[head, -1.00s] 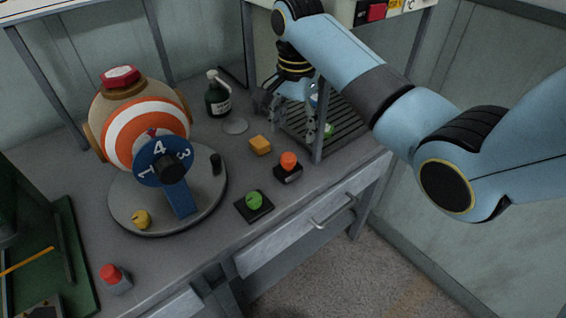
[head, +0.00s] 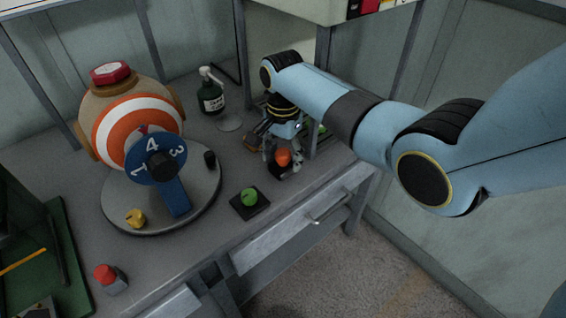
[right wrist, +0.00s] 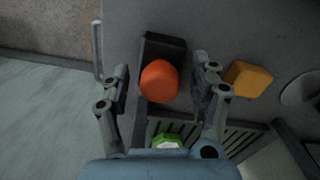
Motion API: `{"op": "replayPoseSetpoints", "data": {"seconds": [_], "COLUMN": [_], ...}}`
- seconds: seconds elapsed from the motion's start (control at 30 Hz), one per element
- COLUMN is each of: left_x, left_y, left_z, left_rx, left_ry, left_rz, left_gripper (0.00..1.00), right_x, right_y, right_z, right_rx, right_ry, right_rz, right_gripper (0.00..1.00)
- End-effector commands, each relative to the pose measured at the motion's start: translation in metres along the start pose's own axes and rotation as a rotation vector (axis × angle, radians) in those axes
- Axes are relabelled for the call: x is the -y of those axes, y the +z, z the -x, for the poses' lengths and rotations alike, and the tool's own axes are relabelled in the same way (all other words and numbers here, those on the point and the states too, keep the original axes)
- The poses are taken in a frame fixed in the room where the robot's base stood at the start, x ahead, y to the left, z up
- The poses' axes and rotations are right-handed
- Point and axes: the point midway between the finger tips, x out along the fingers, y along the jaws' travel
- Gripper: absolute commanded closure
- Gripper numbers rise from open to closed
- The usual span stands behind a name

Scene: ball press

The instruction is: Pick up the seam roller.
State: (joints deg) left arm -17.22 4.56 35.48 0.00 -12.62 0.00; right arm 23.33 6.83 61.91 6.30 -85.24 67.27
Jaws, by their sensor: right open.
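I cannot tell for sure which thing is the seam roller. My right gripper (head: 283,148) is open above an orange-topped piece (head: 283,158) with a dark base on the grey bench. In the right wrist view, the round orange top (right wrist: 160,82) shows between the two spread fingers, with its black block (right wrist: 164,48) behind it. I see no finger closed on it. My left gripper is not in view.
A yellow-orange block (right wrist: 248,79) lies beside the right finger. A slatted rack (right wrist: 240,138) is close by.

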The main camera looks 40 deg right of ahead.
Motion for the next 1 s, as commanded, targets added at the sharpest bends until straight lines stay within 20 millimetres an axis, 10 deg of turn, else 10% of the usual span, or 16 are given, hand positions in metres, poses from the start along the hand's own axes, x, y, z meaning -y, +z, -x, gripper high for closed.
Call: {"op": "replayPoseSetpoints", "data": {"seconds": [0.57,1.0], "left_x": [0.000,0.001], "left_y": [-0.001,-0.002], "left_z": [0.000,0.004], "left_rx": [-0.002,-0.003], "left_ry": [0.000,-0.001], "left_rz": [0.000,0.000], "left_gripper": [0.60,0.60], "right_x": [0.000,0.001], "right_y": [0.000,-0.001], "right_z": [0.000,0.025], "right_rx": [0.000,-0.002], "right_ry": [0.000,-0.003], "right_rz": [0.000,0.001], "right_gripper": [1.00,1.00]}}
